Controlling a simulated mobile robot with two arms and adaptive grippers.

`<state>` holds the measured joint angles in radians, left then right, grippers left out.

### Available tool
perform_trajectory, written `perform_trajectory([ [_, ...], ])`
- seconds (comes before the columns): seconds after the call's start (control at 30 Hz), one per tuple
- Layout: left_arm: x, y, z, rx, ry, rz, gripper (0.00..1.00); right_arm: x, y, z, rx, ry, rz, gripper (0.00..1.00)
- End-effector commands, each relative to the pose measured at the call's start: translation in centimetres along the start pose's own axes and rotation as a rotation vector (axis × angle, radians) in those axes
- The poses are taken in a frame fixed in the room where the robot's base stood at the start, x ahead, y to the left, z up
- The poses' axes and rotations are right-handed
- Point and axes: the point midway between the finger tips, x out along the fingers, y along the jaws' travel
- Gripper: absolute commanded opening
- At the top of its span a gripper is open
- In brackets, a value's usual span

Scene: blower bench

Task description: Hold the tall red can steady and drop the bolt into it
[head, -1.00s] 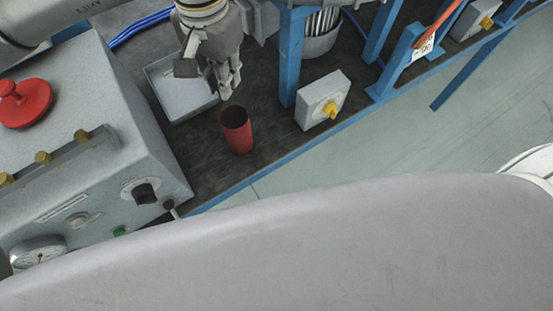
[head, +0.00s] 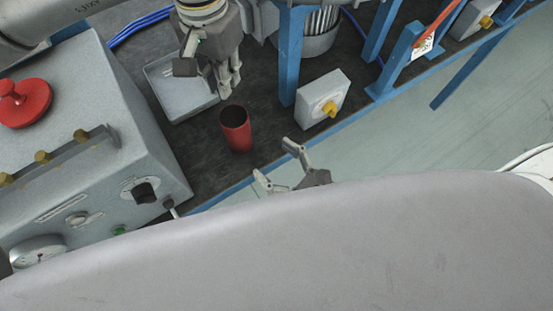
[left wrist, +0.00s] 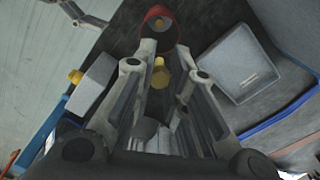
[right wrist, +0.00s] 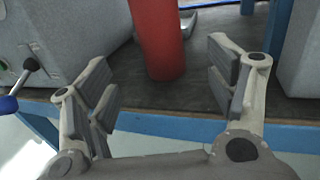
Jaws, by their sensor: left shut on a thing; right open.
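The tall red can (head: 236,138) stands upright and open-topped on the dark bench near its front edge. My left gripper (head: 227,88) is behind and above the can in the head view. It is shut on the bolt, whose brass-yellow head (left wrist: 160,76) shows between the fingers in the left wrist view. The can's rim (left wrist: 151,14) lies beyond the fingertips there, with a small yellowish spot at its mouth that I cannot identify. My right gripper (head: 276,162) is open and empty in front of the can. In the right wrist view the can (right wrist: 157,40) stands ahead, between the spread fingers, not touched.
A grey tray (head: 165,92) lies behind the can to the left. A grey control box (head: 95,160) with a red knob stands at left. A switch box (head: 318,100) with a yellow knob and a blue post (head: 291,60) stand at right. Bare bench surrounds the can.

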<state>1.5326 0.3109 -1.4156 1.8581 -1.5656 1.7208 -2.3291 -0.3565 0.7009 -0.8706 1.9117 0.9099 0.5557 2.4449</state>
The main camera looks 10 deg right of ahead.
Motion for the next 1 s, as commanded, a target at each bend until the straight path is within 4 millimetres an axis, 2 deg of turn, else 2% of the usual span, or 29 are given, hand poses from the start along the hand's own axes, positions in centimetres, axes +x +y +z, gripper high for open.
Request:
perform_trajectory([
  [0.17, 0.0, 0.0, 0.0, 0.0, 0.0, 0.0, 0.0, 2.0, -0.1, 0.2, 0.008, -0.008, -0.004, 0.78],
  [0.4, 0.0, 0.0, 0.0, 0.0, 0.0, 0.0, 0.0, 6.7, -0.1, 0.3, 0.007, -0.008, -0.004, 0.78],
  [0.6, 0.0, 0.0, 0.0, 0.0, 0.0, 0.0, 0.0, 9.9, -0.1, 0.2, 0.004, -0.005, -0.002, 0.78],
  [0.8, 0.0, 0.0, 0.0, 0.0, 0.0, 0.0, 0.0, 11.6, -0.1, 0.1, 0.004, -0.003, -0.002, 0.78],
  [1.0, 0.0, 0.0, 0.0, 0.0, 0.0, 0.0, 0.0, 11.9, -0.1, 0.1, 0.003, -0.003, -0.001, 0.78],
])
